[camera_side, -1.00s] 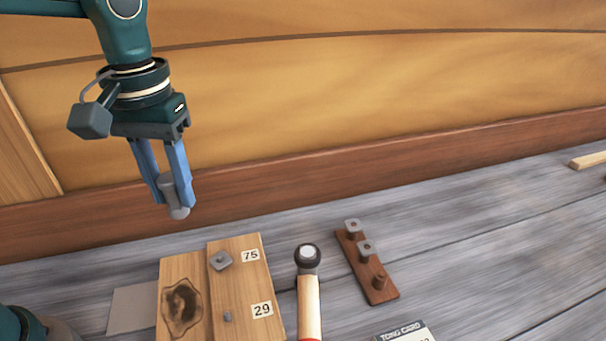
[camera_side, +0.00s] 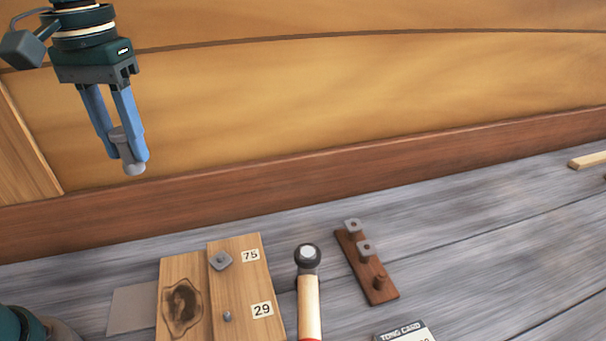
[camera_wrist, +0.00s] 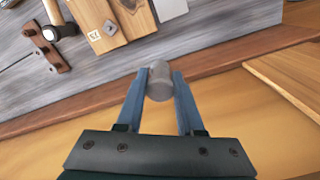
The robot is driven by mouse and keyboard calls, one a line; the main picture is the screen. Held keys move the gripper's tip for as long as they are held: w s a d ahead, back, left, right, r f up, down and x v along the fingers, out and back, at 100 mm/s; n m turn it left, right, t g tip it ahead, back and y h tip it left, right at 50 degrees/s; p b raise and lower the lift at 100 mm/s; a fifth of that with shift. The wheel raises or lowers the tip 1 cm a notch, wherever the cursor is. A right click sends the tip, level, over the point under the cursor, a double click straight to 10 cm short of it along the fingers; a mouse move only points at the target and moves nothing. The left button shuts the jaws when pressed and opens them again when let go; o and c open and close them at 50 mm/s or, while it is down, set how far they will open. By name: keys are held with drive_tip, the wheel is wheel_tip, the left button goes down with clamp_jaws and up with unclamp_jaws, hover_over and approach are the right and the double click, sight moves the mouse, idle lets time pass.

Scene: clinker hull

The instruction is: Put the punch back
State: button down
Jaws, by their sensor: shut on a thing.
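My gripper (camera_side: 124,150) is shut on a grey metal punch (camera_side: 132,166) and holds it high in the air, at the upper left of the side view. The punch's rounded end shows between the blue fingers, and in the wrist view the punch (camera_wrist: 159,82) sits between both fingertips. The wooden block (camera_side: 247,306) with labels 75 and 29 lies well below and to the right of my gripper.
A hammer (camera_side: 309,300) lies right of the block. A card (camera_side: 405,332) is at the front edge. Wooden planking (camera_side: 300,100) rises behind.

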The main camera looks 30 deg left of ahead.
sight(130, 159)
drive_tip(key=shift+r, duration=0.65)
drive_tip(key=shift+r, duration=0.35)
drive_tip(key=shift+r, duration=0.45)
drive_tip(key=shift+s+a+f, duration=0.15)
drive_tip(key=shift+s+f, duration=0.1)
drive_tip(key=shift+f, duration=0.25)
drive_tip(key=f+m, duration=0.2)
drive_tip(key=f, duration=0.1)
drive_tip(key=f+m, duration=0.1)
drive_tip(key=f, duration=0.1)
drive_tip(key=shift+w+a+f, duration=0.1)
drive_tip(key=shift+w+a, duration=0.1)
drive_tip(key=shift+a, duration=0.15)
drive_tip(key=shift+w+f+m, duration=0.15)
drive_tip(key=shift+w+m, duration=0.05)
drive_tip(key=shift+m, duration=0.1)
drive_tip(key=shift+w, duration=0.1)
drive_tip(key=shift+m, duration=0.3)
